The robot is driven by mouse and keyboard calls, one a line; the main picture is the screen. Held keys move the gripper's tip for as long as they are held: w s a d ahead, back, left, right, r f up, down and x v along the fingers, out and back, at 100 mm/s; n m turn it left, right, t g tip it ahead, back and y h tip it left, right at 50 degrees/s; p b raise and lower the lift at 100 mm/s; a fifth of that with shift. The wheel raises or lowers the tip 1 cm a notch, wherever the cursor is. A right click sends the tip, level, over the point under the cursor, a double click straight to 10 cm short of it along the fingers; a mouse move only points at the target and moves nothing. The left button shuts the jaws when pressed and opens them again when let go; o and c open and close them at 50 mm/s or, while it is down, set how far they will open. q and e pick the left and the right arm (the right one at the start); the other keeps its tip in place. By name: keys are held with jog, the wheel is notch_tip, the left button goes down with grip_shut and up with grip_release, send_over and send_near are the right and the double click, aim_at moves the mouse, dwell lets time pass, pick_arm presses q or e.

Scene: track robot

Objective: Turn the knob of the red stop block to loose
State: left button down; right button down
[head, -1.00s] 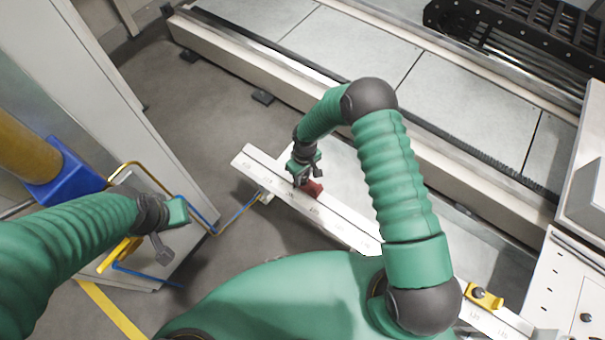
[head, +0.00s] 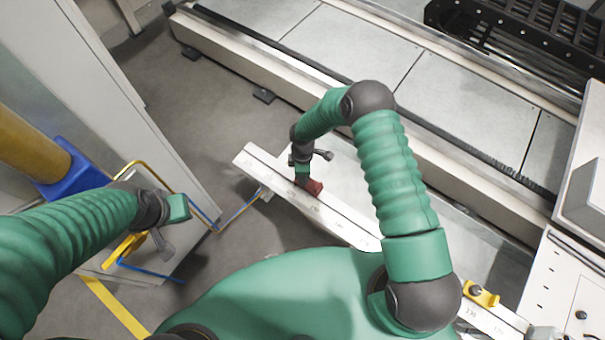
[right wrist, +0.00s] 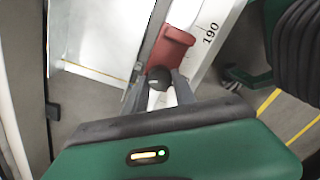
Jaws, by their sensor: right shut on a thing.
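The red stop block (head: 315,187) sits on the white rail with a printed scale (head: 262,168). In the right wrist view the red block (right wrist: 170,47) is beside the scale mark 190, and its dark round knob (right wrist: 158,74) is between the two grey fingers of my right gripper (right wrist: 160,88). That gripper is shut on the knob. In the head view my right gripper (head: 302,182) is over the block and hides the knob.
A yellow block (head: 483,296) with a dark knob is on the same rail at lower right. A yellow and blue bent-tube frame (head: 132,250) is near my left gripper. A long machine bed (head: 400,125) runs behind the rail, and a grey cabinet (head: 125,110) stands left.

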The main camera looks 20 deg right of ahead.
jog(key=shift+w+n, duration=0.1)
jog(key=shift+n, duration=0.4)
jog(key=c, duration=1)
grip_release()
jog(key=shift+c, duration=0.2)
notch_tip(320, 180, up, 17)
jog(key=p, duration=0.4)
jog(key=shift+w, duration=0.35)
jog(key=shift+d, duration=0.1)
